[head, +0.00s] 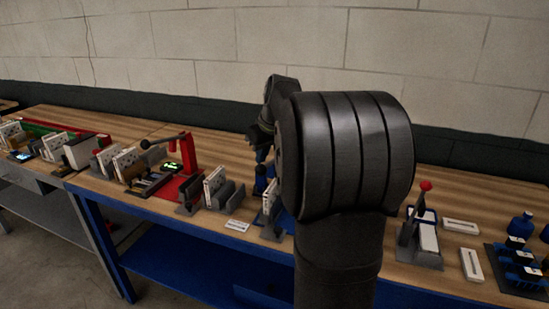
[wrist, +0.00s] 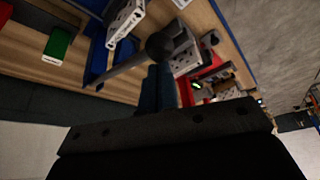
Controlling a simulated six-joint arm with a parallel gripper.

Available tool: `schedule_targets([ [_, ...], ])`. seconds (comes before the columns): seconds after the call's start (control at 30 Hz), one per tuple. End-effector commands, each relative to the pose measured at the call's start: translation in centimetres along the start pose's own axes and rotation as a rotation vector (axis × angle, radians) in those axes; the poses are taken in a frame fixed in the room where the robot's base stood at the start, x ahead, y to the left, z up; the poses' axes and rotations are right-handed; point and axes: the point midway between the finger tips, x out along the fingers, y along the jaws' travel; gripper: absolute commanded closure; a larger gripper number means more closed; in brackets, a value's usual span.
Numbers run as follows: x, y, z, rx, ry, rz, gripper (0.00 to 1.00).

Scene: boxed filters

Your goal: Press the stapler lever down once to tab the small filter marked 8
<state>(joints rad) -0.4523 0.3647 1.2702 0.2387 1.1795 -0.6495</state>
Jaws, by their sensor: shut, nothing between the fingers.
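In the wrist view, a dark lever (wrist: 125,68) with a round black knob (wrist: 160,46) crosses above a blue base (wrist: 97,55), which looks like the stapler. A white boxed filter (wrist: 124,18) stands at that base; I cannot read its mark. My gripper (wrist: 158,70) is shut and empty, its fingertips close to the knob; I cannot tell whether they touch it. In the head view, my gripper (head: 262,160) is above the blue station, a white filter (head: 269,199) shows below it, and my arm hides most of the stapler.
A red press (head: 188,154) with a black-knobbed arm and lit display stands to the left, with filters in grey holders (head: 218,190) between. A grey device with a red-knobbed lever (head: 425,187) and blue bottles (head: 521,224) stand to the right. A white label (head: 235,226) lies at the front edge.

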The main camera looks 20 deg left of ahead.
Motion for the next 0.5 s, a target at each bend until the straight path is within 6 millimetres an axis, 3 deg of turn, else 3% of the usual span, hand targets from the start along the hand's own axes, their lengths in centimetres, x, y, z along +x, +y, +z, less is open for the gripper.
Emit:
schedule_targets([
  [0.5,2.0,-0.1,0.9,0.000,-0.002,0.000,1.00],
])
